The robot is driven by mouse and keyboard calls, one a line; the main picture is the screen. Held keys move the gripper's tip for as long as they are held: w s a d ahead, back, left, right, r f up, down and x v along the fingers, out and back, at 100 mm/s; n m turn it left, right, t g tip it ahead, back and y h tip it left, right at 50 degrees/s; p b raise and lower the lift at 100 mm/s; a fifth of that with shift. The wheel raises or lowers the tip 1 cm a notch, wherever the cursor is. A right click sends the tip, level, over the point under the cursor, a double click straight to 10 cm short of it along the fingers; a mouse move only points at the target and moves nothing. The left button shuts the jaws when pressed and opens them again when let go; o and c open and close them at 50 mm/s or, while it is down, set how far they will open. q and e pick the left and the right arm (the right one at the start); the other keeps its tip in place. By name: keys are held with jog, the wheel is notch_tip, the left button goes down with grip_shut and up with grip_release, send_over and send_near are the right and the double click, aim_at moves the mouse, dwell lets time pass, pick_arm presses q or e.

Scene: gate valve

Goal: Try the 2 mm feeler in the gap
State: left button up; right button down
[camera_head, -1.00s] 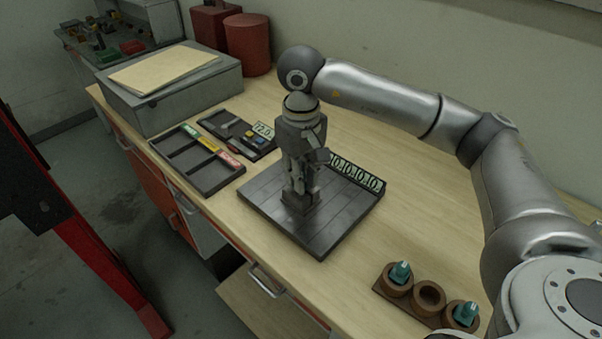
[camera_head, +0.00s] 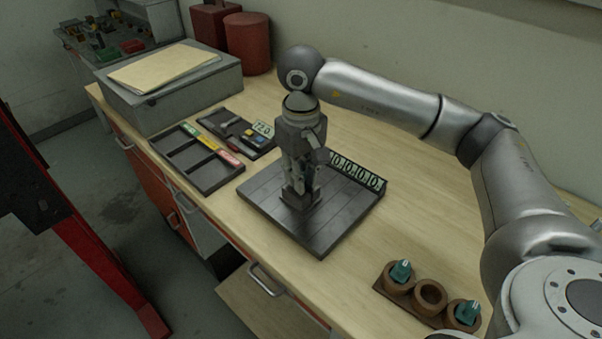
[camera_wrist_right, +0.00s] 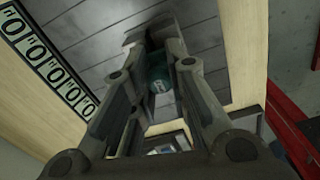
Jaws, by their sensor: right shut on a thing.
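My right gripper (camera_head: 300,197) points down over the dark slotted plate (camera_head: 328,236) on the bench. In the right wrist view its fingers (camera_wrist_right: 155,62) are shut on a teal feeler (camera_wrist_right: 158,82) with a pale mark on its top. The size mark is too small to read. The feeler's lower end and the gap are hidden by the gripper. Two more teal feelers, one at the left (camera_head: 400,271) and one at the right (camera_head: 466,311), stand in a wooden holder (camera_head: 411,301). The holder's middle cup (camera_head: 430,294) is empty. My left gripper is not in view.
A number strip (camera_head: 358,173) runs along the plate's back right edge. A three-slot tray (camera_head: 212,181) with green, yellow and red labels and a dark tool tray (camera_head: 226,121) lie to the left. A grey box (camera_head: 180,103) stands behind.

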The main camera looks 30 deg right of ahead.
jog(key=shift+r, duration=0.45)
jog(key=shift+r+p, duration=0.8)
jog(key=shift+r, duration=0.7)
jog(key=shift+r, duration=0.25)
jog(key=shift+r+p, duration=1.35)
jog(key=shift+r, duration=1.05)
